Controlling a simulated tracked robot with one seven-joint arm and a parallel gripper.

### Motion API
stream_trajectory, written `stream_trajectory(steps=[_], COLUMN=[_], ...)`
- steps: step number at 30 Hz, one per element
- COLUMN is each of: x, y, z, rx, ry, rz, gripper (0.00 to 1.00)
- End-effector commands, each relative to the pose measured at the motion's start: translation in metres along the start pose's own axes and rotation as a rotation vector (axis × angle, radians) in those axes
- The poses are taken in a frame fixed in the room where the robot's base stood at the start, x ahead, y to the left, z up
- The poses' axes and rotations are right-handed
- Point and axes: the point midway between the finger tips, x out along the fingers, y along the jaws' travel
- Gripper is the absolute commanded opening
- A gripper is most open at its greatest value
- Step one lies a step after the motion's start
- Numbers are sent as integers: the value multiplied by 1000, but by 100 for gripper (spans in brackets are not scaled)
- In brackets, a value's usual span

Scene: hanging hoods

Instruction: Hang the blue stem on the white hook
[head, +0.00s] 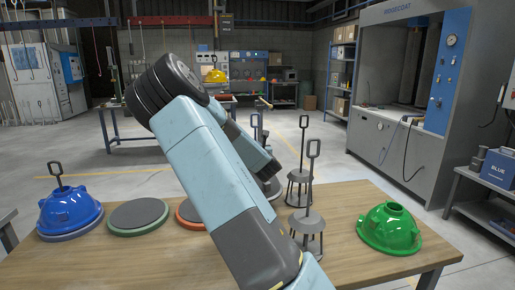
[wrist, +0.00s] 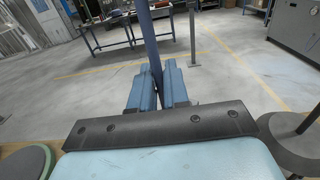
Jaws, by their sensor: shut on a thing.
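In the wrist view my gripper (wrist: 158,86) is shut on a blue stem (wrist: 147,35), which rises upright between the two blue fingers. Its top is out of that view and its lower end is hidden behind the fingers. In the head view my own arm hides most of the gripper, and I cannot surely pick out the held stem there. Thin hooks hang from a red overhead rail (head: 172,20) at the back; I cannot tell which one is white.
On the wooden table (head: 150,258) are a blue hood (head: 68,212), a green-rimmed disc (head: 138,216), an orange-rimmed disc (head: 187,213), dark stems on stands (head: 308,224) and a green hood (head: 388,229). A grey booth (head: 400,150) stands right. Floor beyond the table is mostly clear.

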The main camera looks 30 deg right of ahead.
Motion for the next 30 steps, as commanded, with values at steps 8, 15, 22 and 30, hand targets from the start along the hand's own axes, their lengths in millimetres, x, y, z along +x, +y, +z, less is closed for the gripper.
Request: stream_trajectory(steps=[8, 15, 22, 30], x=[0, 0, 0, 0], y=[0, 0, 0, 0], z=[1, 6, 15, 24], rx=[0, 0, 1, 0], ry=[-3, -4, -5, -4], rz=[-1, 0, 0, 1], gripper=[0, 0, 0, 0])
